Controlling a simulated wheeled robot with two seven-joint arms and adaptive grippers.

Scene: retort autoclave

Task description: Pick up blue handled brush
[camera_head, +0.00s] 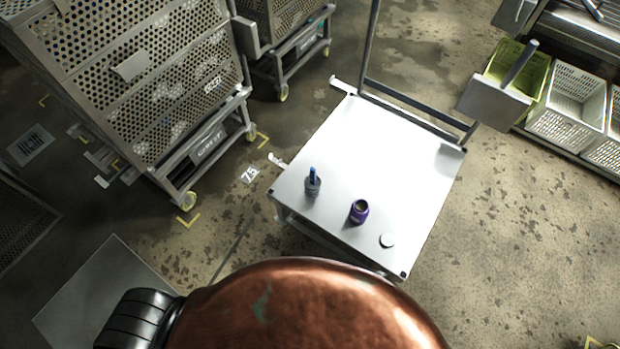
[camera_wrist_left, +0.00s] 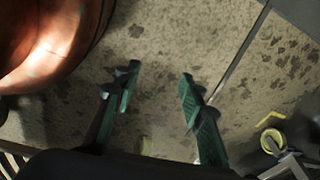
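The blue handled brush (camera_head: 312,175) stands upright on the near left part of the white trolley top (camera_head: 385,150). Its blue handle points up from a dark grey lower part, and I cannot tell whether that is the brush head or a small pot. My left gripper (camera_wrist_left: 160,75) shows in the left wrist view with its two green fingers apart and only floor between them. The brush is not in the left wrist view. Neither gripper is in the head view, and my right gripper is not seen at all.
A perforated metal cart (camera_head: 150,80) is left of the trolley. Crates (camera_head: 568,105) stand at the right. The far part of the trolley top is clear.

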